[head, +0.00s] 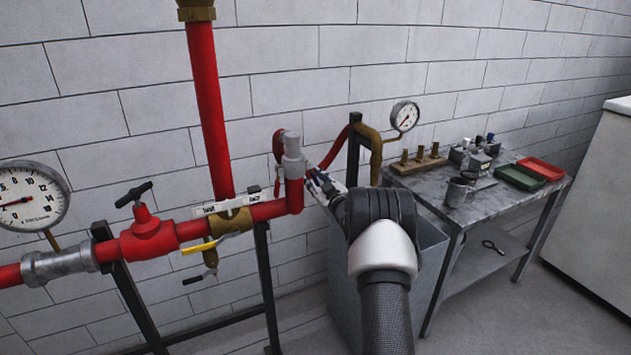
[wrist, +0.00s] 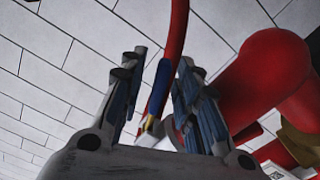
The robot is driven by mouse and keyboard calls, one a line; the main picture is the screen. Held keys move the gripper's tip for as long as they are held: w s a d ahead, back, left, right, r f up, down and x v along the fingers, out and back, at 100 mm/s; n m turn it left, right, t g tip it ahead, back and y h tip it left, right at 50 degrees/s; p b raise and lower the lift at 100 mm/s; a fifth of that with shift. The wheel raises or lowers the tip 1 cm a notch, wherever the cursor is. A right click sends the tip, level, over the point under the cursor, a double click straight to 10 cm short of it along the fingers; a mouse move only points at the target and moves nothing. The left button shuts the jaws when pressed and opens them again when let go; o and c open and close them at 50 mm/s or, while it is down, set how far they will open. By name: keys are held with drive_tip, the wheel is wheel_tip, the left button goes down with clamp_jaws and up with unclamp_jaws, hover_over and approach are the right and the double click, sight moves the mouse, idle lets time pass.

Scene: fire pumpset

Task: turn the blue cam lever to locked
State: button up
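The blue cam lever (wrist: 160,86) shows in the wrist view as a narrow blue bar with a yellow part near its lower end. It lies in the gap between the two fingers of my gripper (wrist: 160,64), with no clear contact on either side. My gripper is open. In the head view my gripper (head: 322,184) is just right of the grey coupling (head: 292,158) at the end of the red pipe. The lever cannot be made out there, and my own wrist covers part of that area. Whether the lever is locked cannot be told.
A red hose (wrist: 174,40) runs behind the lever, and a thick red pipe (wrist: 265,85) is close on the right. A yellow-handled valve (head: 205,245) hangs below the pipe. A grey bin (head: 345,275) stands below my arm. A cluttered metal table (head: 480,205) is at right.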

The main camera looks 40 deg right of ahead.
drive_tip(key=v, duration=1.2)
